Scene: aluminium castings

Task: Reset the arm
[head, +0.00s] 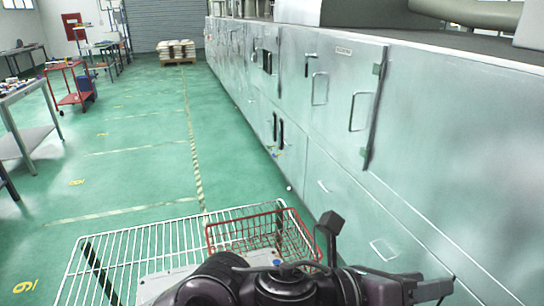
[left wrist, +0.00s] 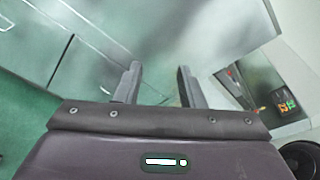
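My left arm crosses the bottom of the head view from left to right. My left gripper (head: 432,290) is at its right end, in front of the lower part of the grey-green metal cabinet wall (head: 330,130). In the left wrist view, the left gripper (left wrist: 159,86) has its two fingers apart with nothing between them. The metal panels (left wrist: 180,30) fill the view beyond the fingers; I cannot tell the exact gap. My right gripper is not in view.
A white wire rack (head: 130,240) and a red wire basket (head: 262,232) stand beside and partly behind my arm. The green floor (head: 140,150) ahead is open. A red cart (head: 70,90), workbenches at left and a loaded pallet (head: 177,52) stand farther off.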

